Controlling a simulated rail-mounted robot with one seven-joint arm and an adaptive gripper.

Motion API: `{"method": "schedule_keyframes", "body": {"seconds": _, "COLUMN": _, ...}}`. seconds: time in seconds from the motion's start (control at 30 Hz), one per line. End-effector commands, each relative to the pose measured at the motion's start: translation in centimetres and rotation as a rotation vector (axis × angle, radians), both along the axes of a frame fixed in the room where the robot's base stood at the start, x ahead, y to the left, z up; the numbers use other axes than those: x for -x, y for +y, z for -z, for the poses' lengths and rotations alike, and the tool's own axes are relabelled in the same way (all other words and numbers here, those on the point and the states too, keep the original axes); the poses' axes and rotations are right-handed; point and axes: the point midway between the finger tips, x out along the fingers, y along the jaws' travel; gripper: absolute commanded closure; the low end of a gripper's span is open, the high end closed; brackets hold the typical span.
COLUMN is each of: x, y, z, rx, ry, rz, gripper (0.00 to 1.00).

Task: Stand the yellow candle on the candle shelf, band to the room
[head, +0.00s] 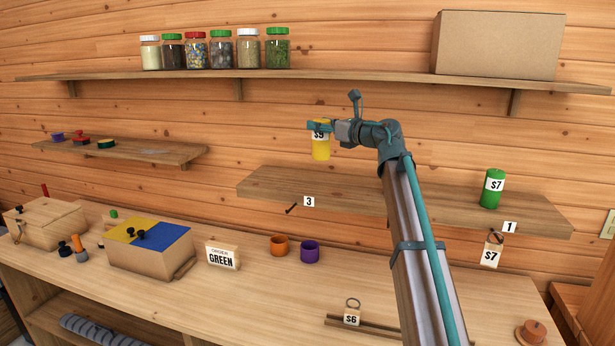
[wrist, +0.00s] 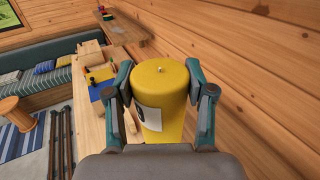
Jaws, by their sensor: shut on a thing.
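The yellow candle (head: 321,147) is upright in my gripper (head: 322,127), held in the air near the left part of the candle shelf (head: 345,192). Its white band, marked $9, faces the room in the head view. In the wrist view the candle (wrist: 162,90) stands between both fingers (wrist: 162,92), with the band partly showing at its lower left. The gap between candle and shelf is hard to judge.
Tags marked 3 (head: 309,201) and 1 (head: 509,227) are at hooks below the shelf. Above runs a long shelf (head: 340,80) with several jars and a cardboard box (head: 497,45). The candle shelf's middle is clear.

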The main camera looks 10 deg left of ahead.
Motion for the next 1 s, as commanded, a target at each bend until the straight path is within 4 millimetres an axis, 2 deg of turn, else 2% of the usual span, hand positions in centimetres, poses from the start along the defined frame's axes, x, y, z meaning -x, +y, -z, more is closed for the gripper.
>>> {"method": "schedule_keyframes", "body": {"seconds": 0.17, "x": -2.0, "y": 1.4, "z": 1.0, "rx": -0.001, "ry": 0.003, "rz": -0.017, "gripper": 0.91}}
{"method": "schedule_keyframes", "body": {"seconds": 0.47, "x": -8.0, "y": 4.7, "z": 3.9, "rx": -0.002, "ry": 0.004, "rz": -0.016, "gripper": 0.91}}
{"method": "schedule_keyframes", "body": {"seconds": 0.53, "x": -8.7, "y": 5.1, "z": 5.4, "rx": -0.001, "ry": 0.004, "rz": -0.016, "gripper": 0.91}}
{"method": "schedule_keyframes", "body": {"seconds": 0.7, "x": -10.4, "y": 6.1, "z": 7.9, "rx": 0.000, "ry": 0.002, "rz": -0.015, "gripper": 0.91}}
{"method": "schedule_keyframes", "body": {"seconds": 1.0, "x": -11.5, "y": 6.6, "z": 9.6, "rx": -0.001, "ry": 0.001, "rz": -0.015, "gripper": 0.91}}
